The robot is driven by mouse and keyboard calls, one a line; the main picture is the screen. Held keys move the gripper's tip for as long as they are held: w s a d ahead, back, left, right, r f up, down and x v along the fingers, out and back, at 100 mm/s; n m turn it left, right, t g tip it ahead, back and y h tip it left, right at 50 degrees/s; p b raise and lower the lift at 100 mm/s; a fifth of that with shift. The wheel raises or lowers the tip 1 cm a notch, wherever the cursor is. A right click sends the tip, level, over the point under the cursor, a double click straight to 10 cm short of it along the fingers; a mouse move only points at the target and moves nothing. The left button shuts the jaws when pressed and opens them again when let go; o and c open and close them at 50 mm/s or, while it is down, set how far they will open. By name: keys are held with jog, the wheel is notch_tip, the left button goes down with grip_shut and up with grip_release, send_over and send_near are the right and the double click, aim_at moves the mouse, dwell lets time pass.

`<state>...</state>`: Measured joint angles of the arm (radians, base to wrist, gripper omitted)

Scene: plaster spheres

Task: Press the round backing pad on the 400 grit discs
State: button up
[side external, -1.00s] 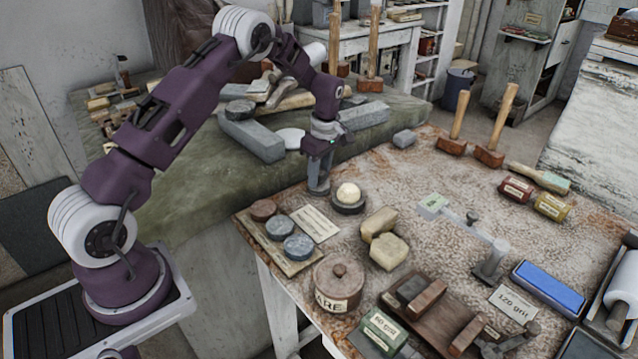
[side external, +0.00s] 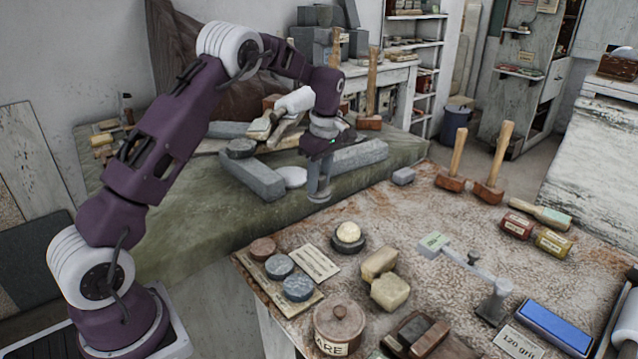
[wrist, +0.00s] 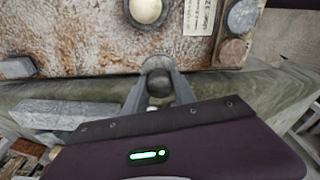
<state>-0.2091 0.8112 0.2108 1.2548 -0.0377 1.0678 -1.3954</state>
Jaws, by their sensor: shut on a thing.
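My gripper (side external: 318,180) is shut on the knob of a small grey round pad (side external: 320,198), which hangs level below the fingers, above the green-covered bench beyond the table's edge. In the wrist view the fingers clasp a dark round knob (wrist: 158,84), with the pad's grey rim (wrist: 156,63) showing past it. On a wooden board at the table's left stand three round disc stacks: a reddish-brown one (side external: 263,249), a blue-grey one (side external: 279,266) and a speckled blue-grey one (side external: 298,287). A printed card (side external: 314,262) lies beside them; its text is too small to read.
A pale ball on a dark ring (side external: 348,234), two yellowish blocks (side external: 385,276) and a lidded brown pot (side external: 340,325) stand near the discs. A metal arm-like fixture (side external: 470,262) is further right. Grey stone blocks (side external: 252,178) lie on the green bench.

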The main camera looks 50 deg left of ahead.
grip_shut()
jog(key=s+d, duration=1.4)
jog(key=s, duration=0.3)
jog(key=shift+d+f, duration=0.2)
jog(key=shift+f, duration=2.85)
jog(key=shift+f, duration=0.55)
notch_tip(320, 180, up, 7)
